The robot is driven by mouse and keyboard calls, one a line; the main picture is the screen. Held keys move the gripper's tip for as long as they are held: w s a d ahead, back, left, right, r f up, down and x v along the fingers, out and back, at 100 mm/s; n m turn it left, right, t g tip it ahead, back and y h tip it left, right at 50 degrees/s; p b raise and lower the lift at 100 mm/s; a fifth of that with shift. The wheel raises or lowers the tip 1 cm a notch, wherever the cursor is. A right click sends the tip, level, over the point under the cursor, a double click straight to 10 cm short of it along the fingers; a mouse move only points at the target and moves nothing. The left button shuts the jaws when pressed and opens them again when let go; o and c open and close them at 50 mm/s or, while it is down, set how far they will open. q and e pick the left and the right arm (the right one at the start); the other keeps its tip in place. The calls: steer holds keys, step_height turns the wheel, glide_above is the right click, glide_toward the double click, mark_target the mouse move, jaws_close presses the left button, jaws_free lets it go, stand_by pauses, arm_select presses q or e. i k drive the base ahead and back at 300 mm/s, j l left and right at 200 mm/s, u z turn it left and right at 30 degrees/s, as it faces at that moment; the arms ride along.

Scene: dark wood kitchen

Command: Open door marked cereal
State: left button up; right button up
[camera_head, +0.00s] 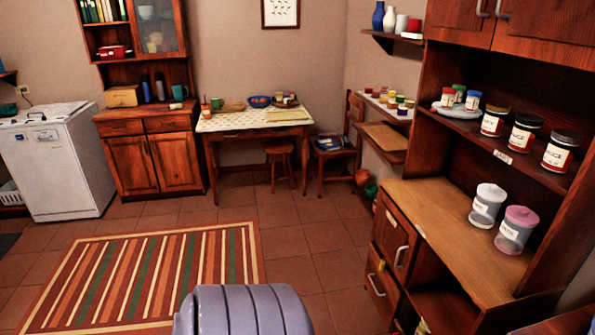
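A dark wood hutch fills the right side of the head view. Its upper doors (550,25) are shut, with metal handles near the top edge of the picture. Below its counter are two wooden fronts, an upper front (388,232) and a lower front (377,268), each with a pale handle. Small pale labels show on the lower part, but I cannot read them. I cannot tell which door is marked cereal. Neither of my grippers is in view.
The hutch counter (440,215) holds two lidded jars (487,207). Its shelf (540,172) carries more jars. A striped rug (150,275) lies on the tiled floor. A table (255,122), stool (279,150) and white appliance (60,165) stand farther back. Floor before the hutch is clear.

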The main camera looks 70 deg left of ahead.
mark_target(397, 237)
steer(key=u, duration=1.7)
steer(key=z, duration=0.35)
